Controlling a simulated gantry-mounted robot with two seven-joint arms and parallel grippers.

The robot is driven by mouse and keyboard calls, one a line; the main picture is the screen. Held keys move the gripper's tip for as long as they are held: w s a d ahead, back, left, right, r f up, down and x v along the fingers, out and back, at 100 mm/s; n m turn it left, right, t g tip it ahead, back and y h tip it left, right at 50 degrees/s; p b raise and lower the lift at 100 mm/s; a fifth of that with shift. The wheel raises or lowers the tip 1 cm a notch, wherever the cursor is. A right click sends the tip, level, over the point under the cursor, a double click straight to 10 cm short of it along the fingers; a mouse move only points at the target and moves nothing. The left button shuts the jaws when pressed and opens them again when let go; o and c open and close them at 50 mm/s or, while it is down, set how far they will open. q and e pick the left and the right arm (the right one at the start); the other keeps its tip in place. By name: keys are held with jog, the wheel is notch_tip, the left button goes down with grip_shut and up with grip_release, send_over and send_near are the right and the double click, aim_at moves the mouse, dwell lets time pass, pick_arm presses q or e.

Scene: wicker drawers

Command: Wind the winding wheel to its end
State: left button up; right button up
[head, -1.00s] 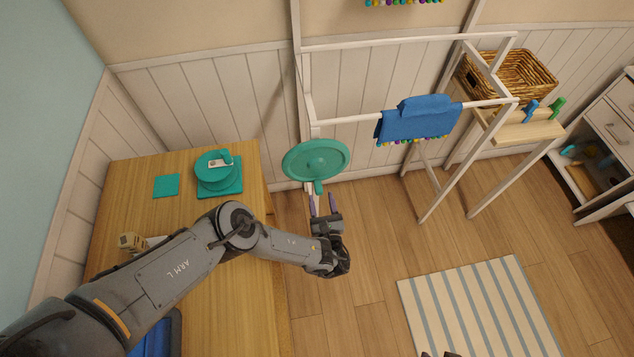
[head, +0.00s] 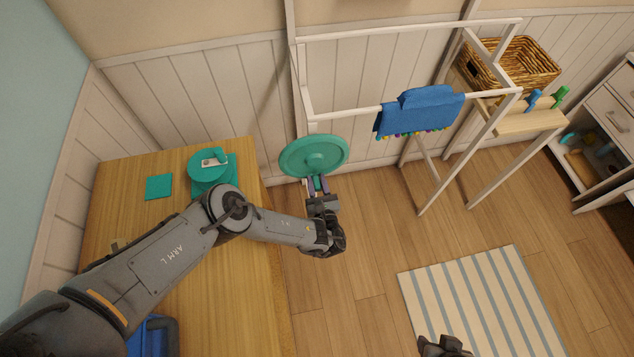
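A white rack (head: 400,30) carries a blue cloth (head: 420,112). A wooden table (head: 130,215) on the left holds a green round device (head: 207,168) and a green square (head: 159,187). A wicker basket (head: 515,62) stands at the right. A striped rug (head: 480,300) lies on open floor.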

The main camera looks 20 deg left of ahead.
aim_at(300, 174)
pick_arm(q)
grip_shut()
jog(key=a+m+p, duration=0.1)
jog(key=s+a+m+p, duration=0.1)
jog(key=m+p, duration=0.1)
jog(key=s+a+r+m+p, duration=0.1)
jog(key=m, duration=0.1)
jog(key=shift+r+p, duration=0.1)
jog(key=shift+p, duration=0.2)
jog(key=shift+s+a+r+m+p, duration=0.15)
jog(key=shift+s+a+m+p, duration=0.15)
jog(key=shift+m, duration=0.6)
